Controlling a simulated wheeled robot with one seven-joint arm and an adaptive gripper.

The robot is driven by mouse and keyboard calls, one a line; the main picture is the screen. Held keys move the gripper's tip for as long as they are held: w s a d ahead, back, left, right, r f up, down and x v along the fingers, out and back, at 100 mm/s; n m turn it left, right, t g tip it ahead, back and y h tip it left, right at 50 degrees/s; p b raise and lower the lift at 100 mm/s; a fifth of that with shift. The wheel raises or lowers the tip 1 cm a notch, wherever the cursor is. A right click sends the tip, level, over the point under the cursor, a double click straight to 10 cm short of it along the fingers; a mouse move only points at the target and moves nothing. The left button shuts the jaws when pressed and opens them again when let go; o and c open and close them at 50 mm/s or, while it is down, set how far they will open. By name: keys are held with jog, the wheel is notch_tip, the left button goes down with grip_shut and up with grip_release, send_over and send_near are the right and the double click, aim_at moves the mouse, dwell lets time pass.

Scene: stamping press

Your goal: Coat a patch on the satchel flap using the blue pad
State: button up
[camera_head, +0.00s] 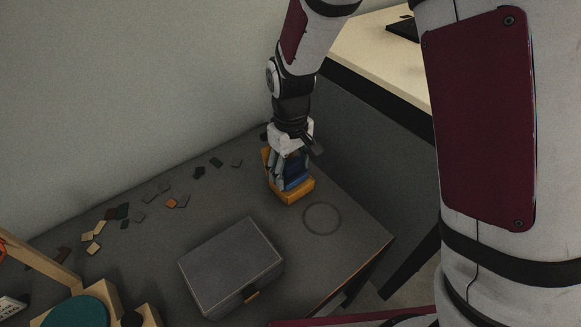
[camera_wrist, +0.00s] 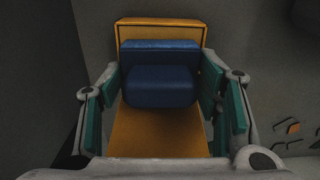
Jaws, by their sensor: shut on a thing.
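The orange satchel (camera_head: 294,193) stands at the far end of the dark grey table, below my gripper (camera_head: 288,172). In the wrist view, the satchel (camera_wrist: 160,134) fills the middle, with its top edge beyond the pad. The blue pad (camera_wrist: 160,86) sits between the green-lined fingers of my gripper (camera_wrist: 161,80), which is shut on it. The blue pad (camera_head: 296,170) also shows in the head view, partly covered by the fingers. The pad lies over the satchel in the wrist view; whether they touch, I cannot tell. No coated patch can be made out.
A closed grey box (camera_head: 231,263) stands nearer on the table. A dark ring mark (camera_head: 322,218) lies right of the satchel. Several small swatches (camera_head: 122,211) are scattered left. A teal round pad (camera_head: 76,313) sits at lower left. A pale table (camera_head: 378,60) stands behind.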

aim_at(290, 161)
jog(key=shift+r+p, duration=2.9)
jog(key=shift+r, duration=0.6)
